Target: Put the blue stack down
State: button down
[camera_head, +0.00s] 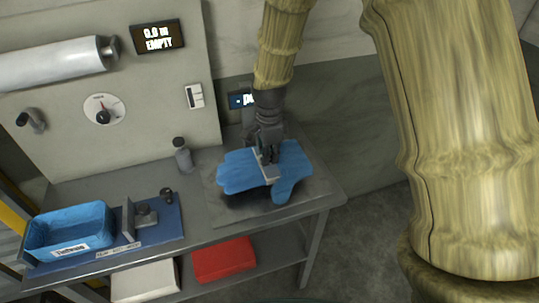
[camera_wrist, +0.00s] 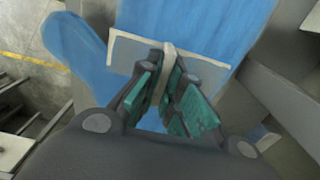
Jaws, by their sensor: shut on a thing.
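The blue stack (camera_head: 293,160) looks like a flat blue glove shape with a thumb and a pale band (camera_head: 267,168) across its middle. My gripper (camera_head: 269,156) is above it and shut on it at the band. In the wrist view, my gripper (camera_wrist: 168,92) has its green-padded fingers closed on a pale upright tab at the band, with the blue stack (camera_wrist: 195,25) beyond. The stack is over the grey plate (camera_head: 228,207) at the right end of the bench. A dark shadow lies under it; I cannot tell whether it touches the plate.
A blue bin (camera_head: 70,228) and a small dark fixture (camera_head: 145,215) stand on a blue mat at the bench's left. A grey bottle (camera_head: 182,155) stands near the back panel. A red box (camera_head: 223,259) and a white box (camera_head: 145,281) sit below. The middle bench is clear.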

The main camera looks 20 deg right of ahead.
jog(key=shift+w+d+f, duration=0.1)
jog(key=shift+w+d, duration=0.05)
jog(key=shift+w, duration=0.45)
jog(key=shift+w+d+f, duration=0.1)
jog(key=shift+w+d, duration=0.05)
jog(key=shift+w, duration=0.4)
jog(key=shift+s+f+p, duration=0.15)
jog(key=shift+f+p, duration=0.05)
jog(key=shift+p, duration=0.25)
jog(key=shift+f+p, duration=0.6)
jog(key=shift+f, duration=0.9)
jog(key=shift+f, duration=0.1)
jog(key=c, duration=1.6)
grip_release()
notch_tip(320, 180, up, 12)
jog(key=b, duration=0.3)
jog(key=shift+b, duration=0.4)
